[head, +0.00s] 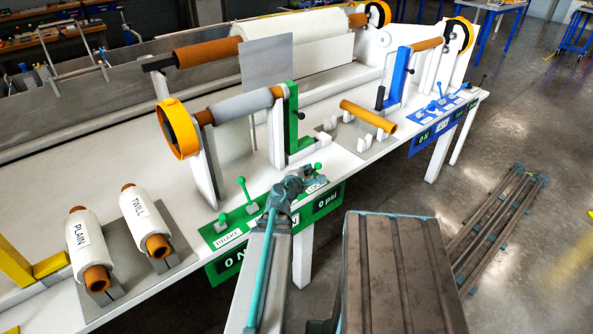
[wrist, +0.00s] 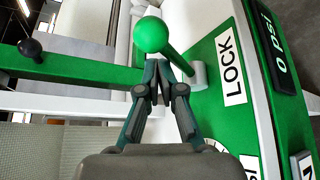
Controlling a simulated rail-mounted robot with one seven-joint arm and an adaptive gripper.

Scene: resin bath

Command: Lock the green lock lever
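The green lock lever (head: 318,167) stands on the green control panel beside the LOCK label. In the wrist view its round green knob (wrist: 153,35) is just beyond my fingertips, and its stem slants down right to a pale base. My gripper (head: 303,178) is at the lever in the head view. In the wrist view my gripper (wrist: 157,72) has its fingertips together, just below the knob in the picture. I see nothing between the tips. Whether they touch the knob or stem, I cannot tell.
The green panel (head: 250,222) also carries a brake lever (head: 222,217) and another green lever (head: 246,193) to the left. A green upright arm (head: 291,120) with a black knob stands behind. A blue panel (head: 440,118) is farther right. Rolls labelled PLAIN (head: 83,235) and TWILL (head: 138,208) lie left.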

